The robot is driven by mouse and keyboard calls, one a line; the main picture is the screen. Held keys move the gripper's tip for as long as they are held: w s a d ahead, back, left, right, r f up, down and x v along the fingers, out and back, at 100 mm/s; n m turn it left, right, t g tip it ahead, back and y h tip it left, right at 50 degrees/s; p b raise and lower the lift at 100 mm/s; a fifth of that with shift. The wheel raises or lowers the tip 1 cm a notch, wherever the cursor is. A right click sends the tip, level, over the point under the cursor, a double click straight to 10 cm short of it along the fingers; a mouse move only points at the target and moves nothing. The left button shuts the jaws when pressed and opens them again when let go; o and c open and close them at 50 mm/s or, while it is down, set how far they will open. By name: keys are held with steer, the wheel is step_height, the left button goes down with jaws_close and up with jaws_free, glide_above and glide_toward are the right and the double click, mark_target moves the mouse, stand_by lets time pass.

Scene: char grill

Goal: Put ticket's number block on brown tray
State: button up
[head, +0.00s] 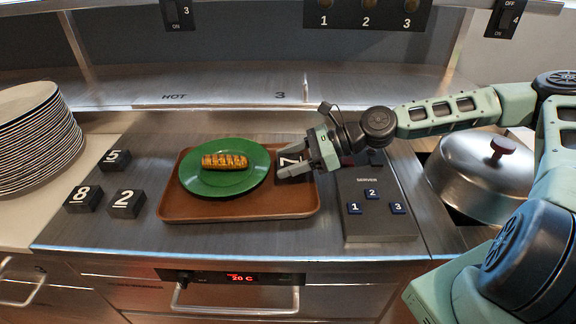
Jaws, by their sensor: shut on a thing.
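The brown tray (240,211) lies on the steel counter and carries a green plate (225,188) with a grilled piece of food (224,161) on it. My gripper (298,161) comes in from the right and is shut on a dark block with a white 7 (287,160). The 7 block is at the right part of the tray, just right of the plate; I cannot tell whether it touches the tray. Blocks numbered 5 (115,160), 8 (83,199) and 2 (126,204) stand left of the tray. I cannot make out a ticket.
A dark server panel (380,224) with small blue numbered blocks 1, 2 and 3 is right of the tray. A domed metal lid (480,176) stands farther right under my arm. A stack of plates (35,138) is at the far left. A steel shelf (220,92) runs behind.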

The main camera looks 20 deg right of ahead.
steer(key=shift+f, duration=0.95)
steer(key=shift+f, duration=0.1)
steer(key=o, duration=1)
steer(key=shift+o, duration=0.2)
steer(key=v, duration=1.2)
steer(key=shift+b, duration=0.4)
